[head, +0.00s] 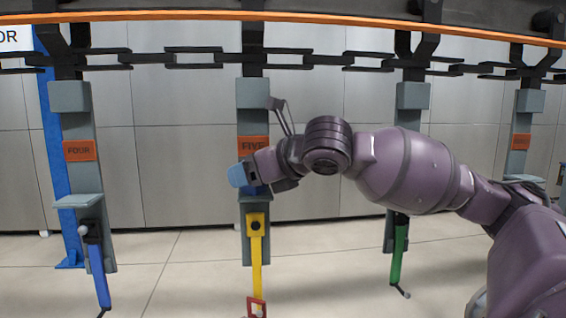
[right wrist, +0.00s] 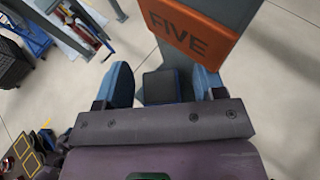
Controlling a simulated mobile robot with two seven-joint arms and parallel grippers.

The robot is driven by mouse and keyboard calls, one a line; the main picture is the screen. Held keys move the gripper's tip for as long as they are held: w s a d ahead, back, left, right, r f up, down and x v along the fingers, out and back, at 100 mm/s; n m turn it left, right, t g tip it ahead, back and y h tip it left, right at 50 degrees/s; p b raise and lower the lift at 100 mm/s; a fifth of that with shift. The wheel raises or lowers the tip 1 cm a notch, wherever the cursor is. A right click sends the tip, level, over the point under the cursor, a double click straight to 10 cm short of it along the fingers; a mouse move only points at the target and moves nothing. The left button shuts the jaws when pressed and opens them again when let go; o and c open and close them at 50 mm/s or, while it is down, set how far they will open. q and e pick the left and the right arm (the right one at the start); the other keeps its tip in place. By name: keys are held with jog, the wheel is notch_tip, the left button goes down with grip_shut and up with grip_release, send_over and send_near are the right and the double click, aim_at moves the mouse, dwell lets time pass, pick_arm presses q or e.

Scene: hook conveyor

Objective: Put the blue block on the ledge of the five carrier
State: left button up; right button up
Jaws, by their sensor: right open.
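The five carrier (head: 253,146), with an orange FIVE plate, hangs left of centre in the head view; the plate also shows in the right wrist view (right wrist: 190,33). A small patch of the blue block (head: 259,190) shows at the carrier's ledge (head: 250,199), below my right gripper. In the right wrist view the block (right wrist: 162,87) looks dark with blue edges and sits between the light blue fingers, with a gap on each side. My right gripper (head: 242,175) is open around it, just below the plate. The gripper hides most of the block and part of the ledge. My left gripper is out of view.
The four carrier (head: 79,151) hangs to the left, with its own ledge (head: 78,201). Other carriers (head: 412,97) hang to the right, one partly behind my right arm. A yellow hanging tool (head: 256,250) is under the five ledge. A chain and orange rail (head: 300,16) run above.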

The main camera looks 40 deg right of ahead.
jog(key=v, duration=0.3)
jog(key=shift+s+b, duration=0.3)
jog(key=shift+b, duration=0.1)
jog(key=b+v, duration=0.1)
jog(key=v, duration=0.6)
dwell(0.4)
